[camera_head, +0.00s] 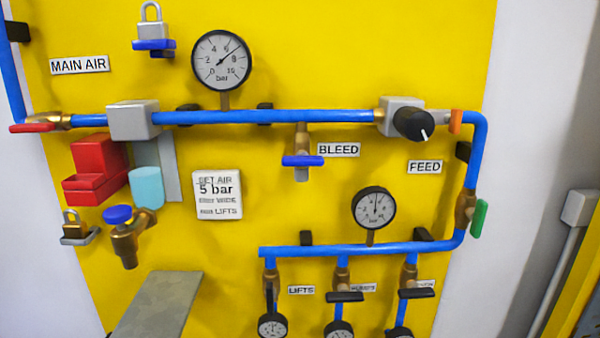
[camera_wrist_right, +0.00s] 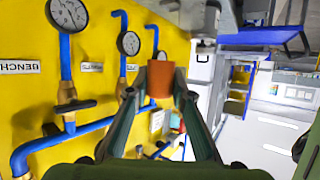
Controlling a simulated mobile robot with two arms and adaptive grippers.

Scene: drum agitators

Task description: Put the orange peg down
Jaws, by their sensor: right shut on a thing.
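In the right wrist view the orange peg (camera_wrist_right: 160,82) is a short orange cylinder between the fingertips of my right gripper (camera_wrist_right: 160,98). The gripper is shut on it and holds it in front of the yellow panel (camera_wrist_right: 35,100). From this angle I cannot tell how far the peg is from the panel or whether it touches anything behind it. My right gripper does not show in the head view. My left gripper is in neither view. A small orange piece (camera_head: 455,121) shows beside the black knob at the panel's upper right in the head view.
Blue pipes (camera_head: 270,117) with gauges (camera_head: 222,60) and valves stand out from the panel. A red bracket (camera_head: 96,172), a pale blue cup (camera_head: 146,187) and a brass tap (camera_head: 127,240) are at the left. A flat grey ledge (camera_head: 155,305) juts out at the bottom.

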